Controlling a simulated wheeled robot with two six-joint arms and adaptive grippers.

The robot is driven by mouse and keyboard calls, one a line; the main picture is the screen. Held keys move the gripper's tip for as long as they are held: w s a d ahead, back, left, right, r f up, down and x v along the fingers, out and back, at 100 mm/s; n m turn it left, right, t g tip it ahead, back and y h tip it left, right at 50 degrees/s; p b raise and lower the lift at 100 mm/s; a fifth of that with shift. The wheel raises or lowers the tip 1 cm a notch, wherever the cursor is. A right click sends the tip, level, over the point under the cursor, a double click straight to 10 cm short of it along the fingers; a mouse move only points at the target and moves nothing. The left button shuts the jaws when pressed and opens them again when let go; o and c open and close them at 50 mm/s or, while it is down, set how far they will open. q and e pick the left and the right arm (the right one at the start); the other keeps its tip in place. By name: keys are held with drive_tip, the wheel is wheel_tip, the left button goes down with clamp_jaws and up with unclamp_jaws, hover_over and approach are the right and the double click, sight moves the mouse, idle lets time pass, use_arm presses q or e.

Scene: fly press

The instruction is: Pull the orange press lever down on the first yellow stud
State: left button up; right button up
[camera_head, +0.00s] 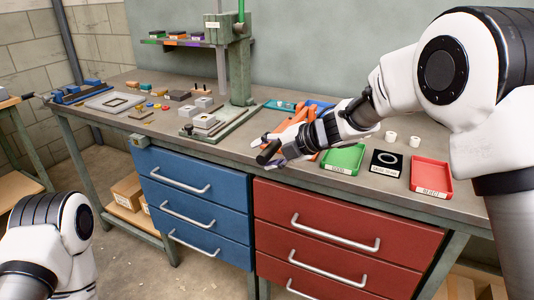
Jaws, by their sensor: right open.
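The green fly press (240,75) stands at the back middle of the bench, with its bed (225,125) below. A pale block (204,121) sits on the bed; whether a yellow stud is in it is too small to tell. My right gripper (268,152) is open at the front edge, right of the bed. An orange part (297,118) shows behind it; I cannot tell whether this is the lever or a tool. My left arm shows at lower left, its gripper out of view.
Small white cylinders (391,137) stand behind. Blue and red drawers fill the front.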

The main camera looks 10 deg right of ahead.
drive_tip(key=v, duration=1.1)
drive_tip(key=shift+s+d+r, duration=0.15)
drive_tip(key=shift+s+d, duration=0.05)
drive_tip(key=shift+d, duration=0.15)
idle(0.4)
